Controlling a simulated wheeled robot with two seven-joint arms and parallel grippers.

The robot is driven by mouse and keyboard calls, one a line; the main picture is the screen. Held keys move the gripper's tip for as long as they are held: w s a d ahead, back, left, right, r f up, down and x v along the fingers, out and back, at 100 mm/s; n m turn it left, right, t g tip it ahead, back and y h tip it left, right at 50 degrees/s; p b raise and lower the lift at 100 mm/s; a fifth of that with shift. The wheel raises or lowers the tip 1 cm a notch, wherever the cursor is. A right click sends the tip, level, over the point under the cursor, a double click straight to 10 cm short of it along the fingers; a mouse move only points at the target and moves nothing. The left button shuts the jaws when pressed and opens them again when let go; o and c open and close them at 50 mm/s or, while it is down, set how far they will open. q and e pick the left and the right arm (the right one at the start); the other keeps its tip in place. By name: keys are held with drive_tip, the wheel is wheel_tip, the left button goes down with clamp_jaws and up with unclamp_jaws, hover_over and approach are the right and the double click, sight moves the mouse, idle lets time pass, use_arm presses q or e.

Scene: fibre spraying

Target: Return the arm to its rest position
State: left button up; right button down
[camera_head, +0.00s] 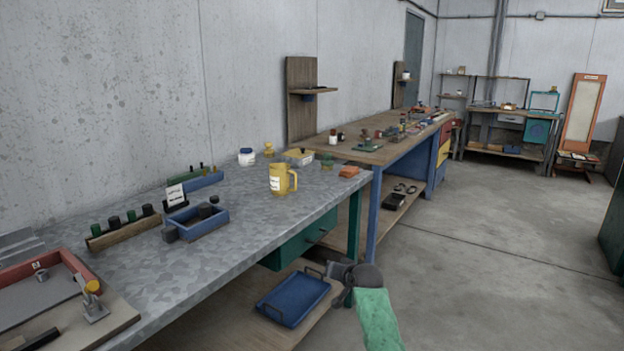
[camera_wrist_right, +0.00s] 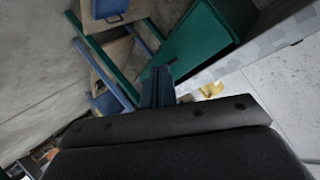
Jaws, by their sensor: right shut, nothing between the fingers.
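My right arm, with a green link, comes in from the bottom of the head view. My right gripper (camera_head: 338,272) is in front of the near workbench (camera_head: 235,268), over the floor side and beside its lower shelf. Its fingers (camera_wrist_right: 157,86) are together and empty in the right wrist view. It is apart from the bench and holds nothing. My left gripper is not in view.
A blue tray (camera_head: 272,311) lies on the lower shelf near my right gripper. A green drawer unit (camera_head: 300,244) hangs under the bench. A yellow mug (camera_head: 283,178) and a blue box (camera_head: 195,231) stand on top. The floor (camera_head: 480,260) to the right is clear.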

drive_tip(key=s+d+f+n+g+h+p, duration=0.1)
drive_tip(key=s+d+g+p, duration=0.1)
drive_tip(key=s, duration=1.1)
drive_tip(key=s+d+f+n+g+h+p, duration=0.1)
drive_tip(key=s+d+n, duration=0.15)
drive_tip(key=s, duration=1.05)
drive_tip(key=s+d+f+g+h+p, duration=0.1)
drive_tip(key=s+d+g+h+p, duration=0.15)
drive_tip(key=s, duration=1.05)
use_arm(q)
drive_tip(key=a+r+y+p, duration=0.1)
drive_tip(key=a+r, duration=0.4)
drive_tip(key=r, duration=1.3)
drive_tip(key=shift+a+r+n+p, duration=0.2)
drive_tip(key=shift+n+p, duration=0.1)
drive_tip(key=shift+p, duration=0.5)
use_arm(e)
drive_tip(key=s+f+g, duration=0.2)
drive_tip(key=s+f, duration=0.2)
drive_tip(key=s, duration=0.7)
drive_tip(key=s+f+g, duration=0.2)
drive_tip(key=s+f, duration=0.3)
drive_tip(key=s, duration=0.6)
drive_tip(key=shift+s+d+f+y, duration=0.25)
drive_tip(key=shift+s+d+y, duration=0.05)
drive_tip(key=shift+s+y, duration=0.1)
